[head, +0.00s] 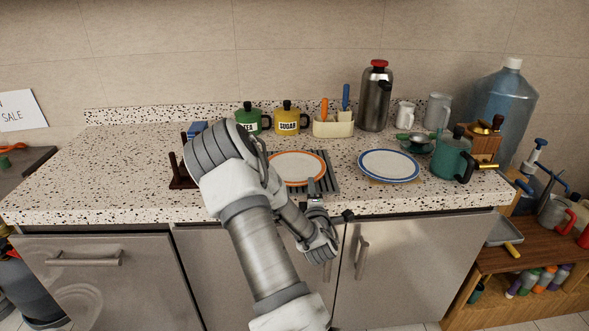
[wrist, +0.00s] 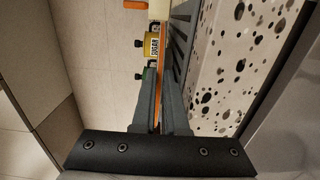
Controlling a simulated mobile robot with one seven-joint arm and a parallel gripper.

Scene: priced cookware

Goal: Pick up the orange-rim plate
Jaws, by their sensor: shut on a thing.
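The orange-rim plate (head: 293,166) is white with an orange edge and lies over a dark grey ribbed rack (head: 333,176) on the speckled counter. My gripper (head: 312,186) is at the plate's near edge, shut on its rim. In the wrist view the plate shows edge-on as a thin orange strip (wrist: 166,50) between the two fingers of my gripper (wrist: 163,85). My arm hides part of the plate's left side in the head view. I cannot tell whether the plate is clear of the rack.
A blue-rim plate (head: 389,164) lies to the right. A green teapot (head: 451,160) stands beyond it. Green and yellow canisters (head: 287,118), a utensil holder (head: 333,127) and a steel flask (head: 375,97) line the back. A dark wooden stand (head: 180,174) is left of my arm.

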